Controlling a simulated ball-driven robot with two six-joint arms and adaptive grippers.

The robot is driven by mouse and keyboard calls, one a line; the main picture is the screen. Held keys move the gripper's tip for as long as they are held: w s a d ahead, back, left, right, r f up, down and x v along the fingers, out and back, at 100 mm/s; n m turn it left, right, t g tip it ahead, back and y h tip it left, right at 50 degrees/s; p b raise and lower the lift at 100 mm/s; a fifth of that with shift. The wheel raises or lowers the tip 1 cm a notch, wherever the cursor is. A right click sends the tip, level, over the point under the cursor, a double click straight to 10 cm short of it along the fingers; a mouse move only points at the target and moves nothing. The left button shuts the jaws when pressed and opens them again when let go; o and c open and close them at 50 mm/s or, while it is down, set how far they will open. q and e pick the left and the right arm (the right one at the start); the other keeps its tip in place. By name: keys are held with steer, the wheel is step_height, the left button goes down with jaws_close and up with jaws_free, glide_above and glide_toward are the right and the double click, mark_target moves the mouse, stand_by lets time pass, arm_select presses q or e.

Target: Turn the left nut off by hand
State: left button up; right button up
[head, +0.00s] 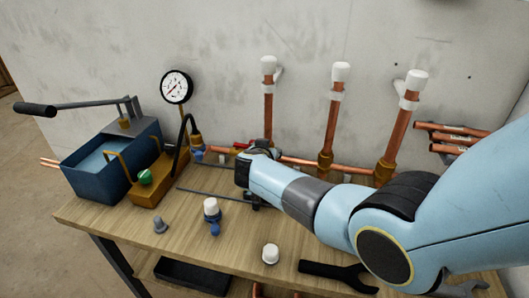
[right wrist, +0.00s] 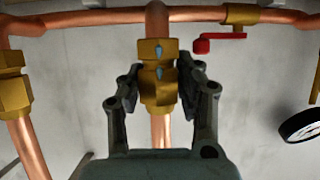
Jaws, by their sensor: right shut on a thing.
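The left copper riser (head: 268,103) stands against the wall with a white cap on top. Its brass nut (right wrist: 158,88) shows in the right wrist view, next to another brass fitting (right wrist: 153,50) on the pipe. My right gripper (right wrist: 163,76) is shut on this nut, one finger on each side. In the head view my right arm reaches in from the right, and its wrist hides the nut and most of the right gripper (head: 262,152). My left gripper is in neither view.
The middle brass nut (head: 325,160) and right brass nut (head: 383,172) sit on nearby risers. A red valve handle (right wrist: 202,46) is close by. A blue pump tank (head: 100,165) and gauge (head: 176,86) stand left.

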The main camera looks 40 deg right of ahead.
steer(key=shift+r+n+t+y+p, duration=0.15)
steer(key=shift+n+t+y+p, duration=0.5)
steer(key=shift+p, duration=0.4)
steer(key=shift+n+t+y+p, duration=0.35)
steer(key=shift+n+y+p, duration=0.1)
steer(key=shift+n+p, duration=0.2)
steer(key=o, duration=1.1)
steer(key=shift+s+a+r+p, duration=0.2)
steer(key=shift+s+p, duration=0.05)
steer(key=shift+p, duration=0.2)
steer(key=shift+p+v, duration=1)
steer(key=shift+v, duration=3.6)
